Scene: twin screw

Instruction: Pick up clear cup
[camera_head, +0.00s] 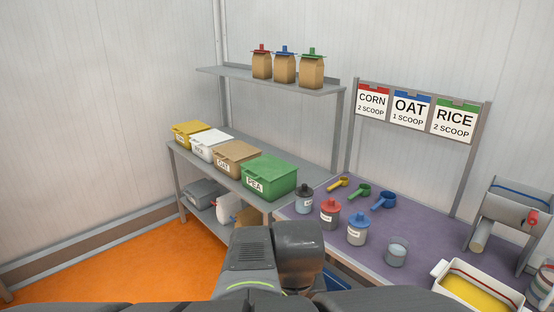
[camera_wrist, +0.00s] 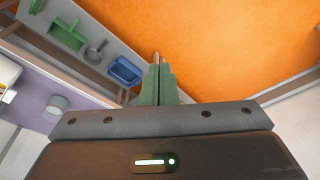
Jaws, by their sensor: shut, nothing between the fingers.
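The clear cup (camera_head: 396,250) stands upright on the purple bench top, right of the blue-lidded jar. It looks see-through with a greyish lower part. In the wrist view, a small greyish cup-like container (camera_wrist: 57,103) shows on the purple surface at the left; I cannot tell if it is the same cup. My gripper (camera_wrist: 157,66) is shut and empty, its green fingers together over the orange floor and apart from the cup. In the head view my arm shows at the bottom centre, and the fingers are hidden.
Lidded jars (camera_head: 329,211) stand left of the cup, with coloured scoops (camera_head: 360,190) behind. A white tray with yellow contents (camera_head: 440,272) sits at the right, near a grey machine (camera_head: 507,220). Lidded bins (camera_head: 268,177) line the left shelf. The orange floor (camera_head: 130,262) is clear.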

